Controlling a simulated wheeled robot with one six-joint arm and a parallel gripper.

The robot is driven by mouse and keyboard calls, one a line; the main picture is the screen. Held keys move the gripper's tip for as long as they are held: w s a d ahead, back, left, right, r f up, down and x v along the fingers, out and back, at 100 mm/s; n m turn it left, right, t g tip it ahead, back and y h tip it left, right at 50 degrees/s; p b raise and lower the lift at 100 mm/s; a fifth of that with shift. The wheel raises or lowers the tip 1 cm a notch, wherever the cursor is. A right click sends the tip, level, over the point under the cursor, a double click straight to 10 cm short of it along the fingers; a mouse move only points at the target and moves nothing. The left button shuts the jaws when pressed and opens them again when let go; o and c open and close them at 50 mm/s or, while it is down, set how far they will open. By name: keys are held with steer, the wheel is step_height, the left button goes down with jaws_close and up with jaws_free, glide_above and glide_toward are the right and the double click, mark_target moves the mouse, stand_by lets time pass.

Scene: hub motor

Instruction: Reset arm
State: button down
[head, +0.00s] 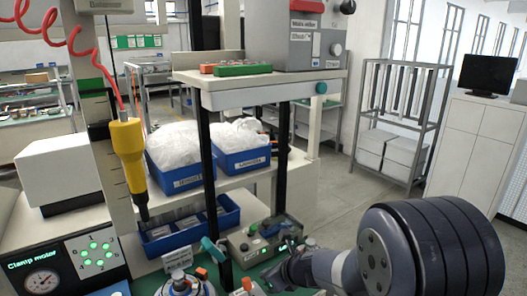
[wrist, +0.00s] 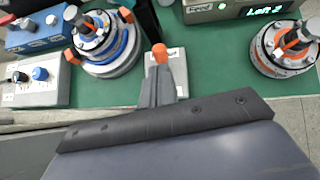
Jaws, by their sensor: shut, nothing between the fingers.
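My gripper (head: 268,281) is at the lower middle of the head view, low over the green work surface (head: 143,283), at the end of my grey arm. Part of the bench is hidden by my arm.
A yellow driver (head: 127,152) hangs on a red coiled cord at the left. Blue bins (head: 188,178) sit on a shelf behind dark posts (head: 210,170). A control box (head: 263,240) stands behind my gripper. Open floor (head: 345,200) lies to the right.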

steer(key=b, duration=0.2)
glide_toward(248, 289)
steer(key=shift+w+a+f, duration=0.2)
steer(key=shift+w+f, duration=0.3)
steer(key=shift+w, duration=0.05)
steer(key=shift+w+a+f, duration=0.2)
steer(key=shift+w+f, duration=0.35)
steer(key=shift+w, duration=0.05)
steer(key=f+b, duration=0.1)
steer(key=b, duration=0.1)
steer(key=s+f+b, duration=0.1)
steer(key=shift+f+b, duration=0.3)
steer(key=shift+b, duration=0.1)
steer(key=shift+f+t+b, duration=0.25)
steer(key=shift+t+b, duration=0.05)
steer(key=shift+b, duration=0.1)
steer(key=shift+d+f+y+b, duration=0.1)
steer(key=shift+y+b, duration=0.2)
steer(key=shift+b, duration=0.05)
steer(key=shift+s+d+t+b, duration=0.1)
steer(key=shift+s+t+b, duration=0.25)
steer(key=shift+b, duration=0.25)
steer(key=shift+r, duration=0.2)
steer(key=shift+r, duration=0.1)
